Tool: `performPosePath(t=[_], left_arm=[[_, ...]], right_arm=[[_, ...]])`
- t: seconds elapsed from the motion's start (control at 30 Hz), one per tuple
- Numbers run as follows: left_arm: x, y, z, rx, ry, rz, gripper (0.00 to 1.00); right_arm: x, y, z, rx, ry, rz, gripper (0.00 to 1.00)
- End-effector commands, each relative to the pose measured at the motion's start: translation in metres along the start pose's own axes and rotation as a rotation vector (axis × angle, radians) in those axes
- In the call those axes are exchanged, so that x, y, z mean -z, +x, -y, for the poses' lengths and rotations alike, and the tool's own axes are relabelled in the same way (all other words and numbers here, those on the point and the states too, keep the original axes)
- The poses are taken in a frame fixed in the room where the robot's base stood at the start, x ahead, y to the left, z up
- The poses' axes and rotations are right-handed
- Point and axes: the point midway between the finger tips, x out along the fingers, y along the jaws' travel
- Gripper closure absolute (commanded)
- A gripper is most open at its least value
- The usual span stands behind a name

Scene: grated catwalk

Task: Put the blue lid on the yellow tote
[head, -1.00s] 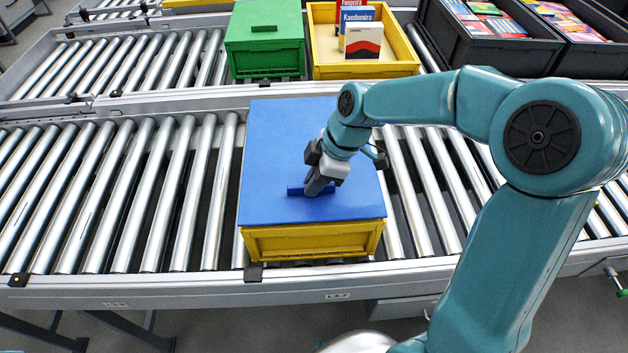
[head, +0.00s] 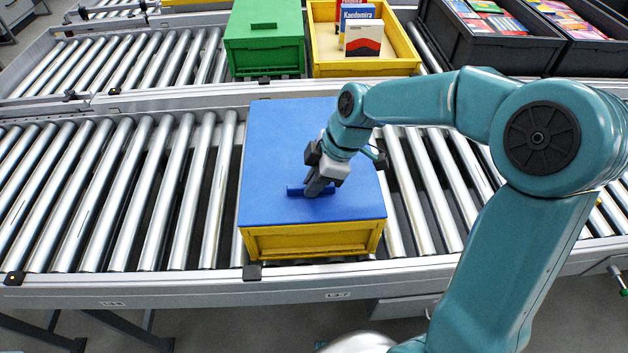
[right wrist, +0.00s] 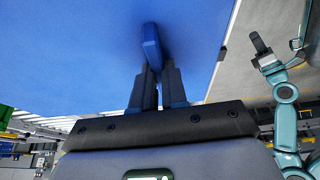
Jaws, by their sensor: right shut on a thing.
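The flat blue lid (head: 290,140) lies over the yellow tote (head: 315,241) on the near roller conveyor. Its edges line up closely with the tote, and no clear gap shows between them at the front. My right gripper (head: 315,190) is above the lid, shut on its raised blue handle (head: 297,191). The right wrist view also shows the handle (right wrist: 151,46) between the fingers, with the lid (right wrist: 80,60) behind it. My left gripper (right wrist: 262,50) shows small at the right of the right wrist view; its jaw opening is unclear. It is outside the head view.
On the far conveyor stand a closed green tote (head: 265,58), an open yellow tote (head: 365,69) with boxes, and dark crates (head: 485,48) with colourful contents. The rollers (head: 110,190) left of the near tote are clear. My right arm spans the right side.

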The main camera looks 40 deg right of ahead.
Motion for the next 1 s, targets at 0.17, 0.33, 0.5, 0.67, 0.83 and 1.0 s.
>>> performPosePath(t=[0.17, 0.33, 0.5, 0.67, 0.83, 1.0], left_arm=[[0.0001, 0.0042, 0.0015, 0.000, 0.000, 0.000, 1.00], [0.0001, 0.0041, 0.0015, 0.000, 0.000, 0.000, 1.00], [0.0001, 0.0041, 0.0015, 0.000, 0.000, 0.000, 1.00], [0.0001, 0.0041, 0.0015, 0.000, 0.000, 0.000, 1.00], [0.0001, 0.0043, 0.0015, 0.000, 0.000, 0.000, 1.00], [0.0001, 0.0042, 0.0015, 0.000, 0.000, 0.000, 1.00]], right_arm=[[-0.0013, 0.0034, -0.0007, -0.003, -0.001, -0.001, 1.00], [-0.0014, 0.0034, -0.0006, -0.003, -0.001, -0.001, 1.00], [-0.0015, 0.0037, -0.0004, -0.002, -0.001, 0.000, 0.58], [-0.0016, 0.0039, -0.0002, -0.001, -0.001, 0.000, 0.58], [-0.0020, 0.0046, 0.0005, 0.002, 0.001, 0.001, 0.36], [-0.0018, 0.0043, 0.0002, 0.001, 0.000, 0.000, 0.36]])
